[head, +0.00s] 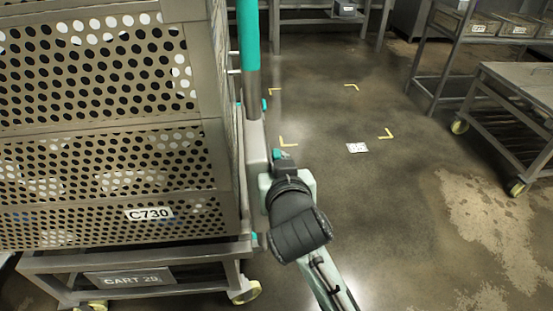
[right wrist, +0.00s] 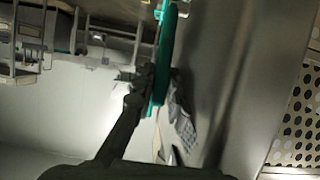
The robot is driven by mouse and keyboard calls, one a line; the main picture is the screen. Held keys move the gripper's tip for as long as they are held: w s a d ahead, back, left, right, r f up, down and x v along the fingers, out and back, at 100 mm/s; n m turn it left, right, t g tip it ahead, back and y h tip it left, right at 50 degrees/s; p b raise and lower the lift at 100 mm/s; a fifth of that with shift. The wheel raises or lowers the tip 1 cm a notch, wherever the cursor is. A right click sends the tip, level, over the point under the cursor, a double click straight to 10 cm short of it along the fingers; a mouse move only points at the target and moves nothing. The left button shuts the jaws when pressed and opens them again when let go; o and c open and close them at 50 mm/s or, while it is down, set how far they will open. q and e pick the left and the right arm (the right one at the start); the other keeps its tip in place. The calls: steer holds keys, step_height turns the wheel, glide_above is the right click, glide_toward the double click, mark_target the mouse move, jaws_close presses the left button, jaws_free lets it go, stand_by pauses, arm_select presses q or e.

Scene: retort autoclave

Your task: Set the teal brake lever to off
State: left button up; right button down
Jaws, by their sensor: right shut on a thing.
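The teal brake lever shows in the right wrist view (right wrist: 167,50) as a long, narrow teal bar on the side of a grey metal body. My right gripper (right wrist: 157,90) is shut on it there, with dark fingers around its lower part. In the head view, my right arm reaches up from the bottom to the right side of the cart, and its wrist hides most of the gripper. A small teal piece (head: 278,154) shows just beyond the wrist; I cannot tell whether it is the lever. The lever's off marking cannot be made out. My left gripper is not in view.
Yellow corner marks (head: 289,143) lie on clear floor. A wheeled table (head: 525,85) stands at the right.

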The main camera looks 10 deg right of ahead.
steer(key=c, duration=1.5)
jaws_free()
steer(key=shift+c, duration=0.2)
steer(key=v, duration=0.8)
